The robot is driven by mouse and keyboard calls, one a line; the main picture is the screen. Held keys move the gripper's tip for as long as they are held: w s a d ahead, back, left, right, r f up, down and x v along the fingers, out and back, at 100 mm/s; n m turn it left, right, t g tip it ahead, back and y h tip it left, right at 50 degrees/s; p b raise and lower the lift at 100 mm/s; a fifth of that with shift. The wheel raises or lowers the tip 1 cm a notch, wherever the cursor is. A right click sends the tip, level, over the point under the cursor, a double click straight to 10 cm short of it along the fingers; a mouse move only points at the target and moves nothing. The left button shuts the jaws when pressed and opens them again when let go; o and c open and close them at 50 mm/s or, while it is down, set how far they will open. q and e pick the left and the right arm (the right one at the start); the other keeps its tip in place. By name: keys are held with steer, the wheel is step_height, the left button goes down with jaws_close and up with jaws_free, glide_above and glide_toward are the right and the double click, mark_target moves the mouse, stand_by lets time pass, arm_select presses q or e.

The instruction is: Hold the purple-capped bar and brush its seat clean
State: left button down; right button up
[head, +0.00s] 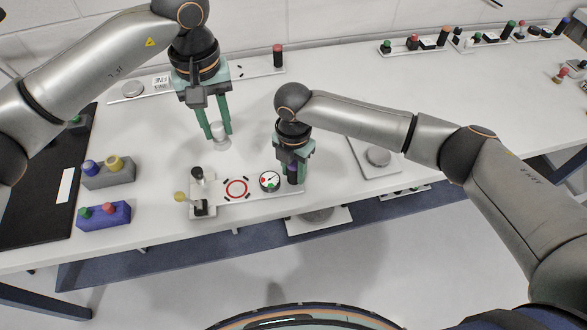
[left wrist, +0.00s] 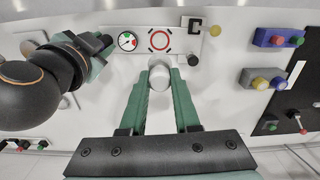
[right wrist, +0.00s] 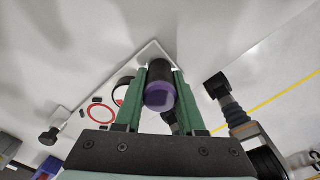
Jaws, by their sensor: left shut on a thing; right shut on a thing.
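The white fixture plate (head: 222,202) lies near the table's front edge. It carries a red ring with black marks (head: 236,188), which also shows in the left wrist view (left wrist: 159,40), and a round dial (head: 270,181). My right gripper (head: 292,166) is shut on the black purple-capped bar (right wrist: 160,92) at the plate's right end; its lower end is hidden. My left gripper (head: 217,132) is shut on a short pale cylinder (left wrist: 160,76), behind the ring in the head view and apart from it. I cannot tell whether the cylinder is a brush.
A black post clamp with a yellow knob (head: 180,196) stands at the plate's left end. A grey block (head: 108,176) and a blue block (head: 104,216) with coloured knobs stand further left. A square plate with a grey disc (head: 375,158) lies right.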

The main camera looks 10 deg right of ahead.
stand_by(2.5)
arm_select(q)
step_height(320, 180, down, 8)
steer(key=d+r+n, duration=0.1)
steer(key=d+n, duration=0.1)
steer(key=n, duration=0.7)
glide_toward(229, 190)
steer(key=shift+w+d+f, duration=0.1)
steer(key=shift+d+f, duration=0.55)
steer(key=shift+d, duration=0.3)
steer(key=shift+d+f, duration=0.65)
steer(key=shift+d, duration=0.25)
steer(key=shift+f, duration=1)
steer(key=shift+a, duration=2.05)
steer(key=shift+d, duration=0.15)
